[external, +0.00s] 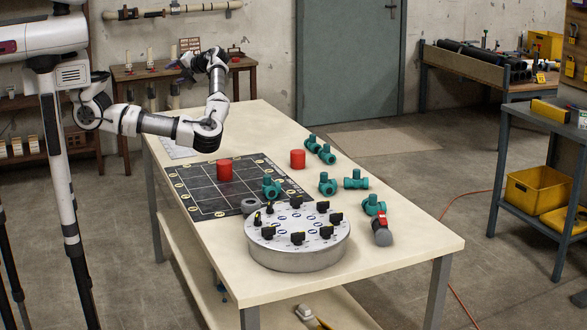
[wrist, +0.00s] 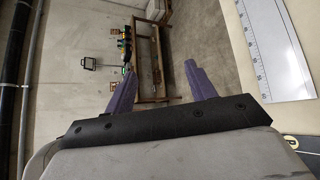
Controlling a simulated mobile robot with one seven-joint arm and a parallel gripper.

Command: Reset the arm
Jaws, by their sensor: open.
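My arm reaches from the left over the far left end of the table (external: 410,250). My gripper (external: 184,65) is raised beyond that end, near the back workbench in the picture. In the wrist view my gripper (wrist: 162,88) shows two purple fingers spread well apart with nothing between them. Beyond them are the floor and a wooden bench (wrist: 150,55). A white ruler-marked sheet (wrist: 272,45) lies on the table edge at the right of the wrist view.
A black grid mat (external: 208,197) holds a red cylinder (external: 224,170). Another red cylinder (external: 297,159) and several teal pipe fittings (external: 327,183) stand to its right. A round grey dial unit (external: 297,258) sits at the front.

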